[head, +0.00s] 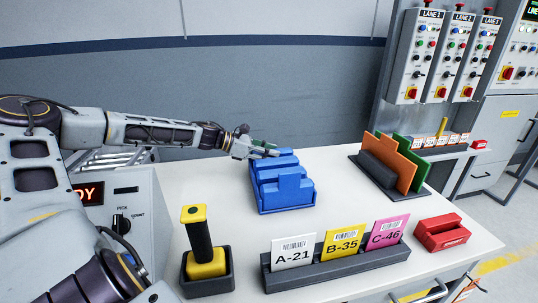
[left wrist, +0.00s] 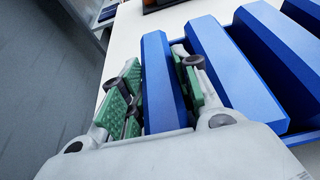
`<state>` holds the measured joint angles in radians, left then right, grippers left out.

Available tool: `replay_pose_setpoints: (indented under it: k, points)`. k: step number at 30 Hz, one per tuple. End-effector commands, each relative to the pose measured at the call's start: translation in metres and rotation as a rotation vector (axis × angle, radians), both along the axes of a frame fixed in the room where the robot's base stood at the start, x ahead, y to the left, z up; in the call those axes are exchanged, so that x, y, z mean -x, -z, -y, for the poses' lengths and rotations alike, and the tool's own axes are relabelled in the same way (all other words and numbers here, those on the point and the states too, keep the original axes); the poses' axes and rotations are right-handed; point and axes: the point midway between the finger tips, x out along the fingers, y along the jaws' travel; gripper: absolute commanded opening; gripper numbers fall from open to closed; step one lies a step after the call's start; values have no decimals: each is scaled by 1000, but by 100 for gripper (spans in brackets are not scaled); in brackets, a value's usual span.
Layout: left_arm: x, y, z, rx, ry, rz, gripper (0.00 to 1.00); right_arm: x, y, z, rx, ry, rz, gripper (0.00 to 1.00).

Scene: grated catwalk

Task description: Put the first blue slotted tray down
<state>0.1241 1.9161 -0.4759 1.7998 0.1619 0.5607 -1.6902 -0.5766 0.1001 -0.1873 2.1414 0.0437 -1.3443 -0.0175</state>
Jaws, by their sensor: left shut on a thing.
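The blue slotted tray (head: 284,196) is at the middle of the white table, with several upright ribs. My left gripper (head: 266,150) reaches in from the left to the tray's far left end. In the left wrist view the green-padded fingers (left wrist: 158,88) are shut on the outermost blue rib of the tray (left wrist: 235,70), one finger on each side. The tray looks level, and its base is at or very near the tabletop; I cannot tell whether it touches. My right gripper is not in view.
On the white table (head: 340,170), a dark rack (head: 335,266) with tags A-21, B-35 and C-46 stands in front. A yellow-and-black joystick-like handle (head: 200,240) is front left, a red block (head: 442,234) right, and an orange-and-green panel holder (head: 392,165) back right.

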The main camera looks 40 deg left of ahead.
Motion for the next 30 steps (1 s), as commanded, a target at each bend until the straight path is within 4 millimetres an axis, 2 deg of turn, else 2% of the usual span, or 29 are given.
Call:
replay_pose_setpoints:
  k: [10, 11, 15, 30]
  points:
    - [0, 0, 0, 2, 0, 2, 0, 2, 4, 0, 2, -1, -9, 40]
    - [0, 1, 0, 1, 0, 1, 35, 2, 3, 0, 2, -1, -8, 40]
    - [0, 1, 0, 1, 0, 1, 53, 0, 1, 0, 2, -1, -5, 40]
    - [1, -2, -1, 0, 0, 1, 53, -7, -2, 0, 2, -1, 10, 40]
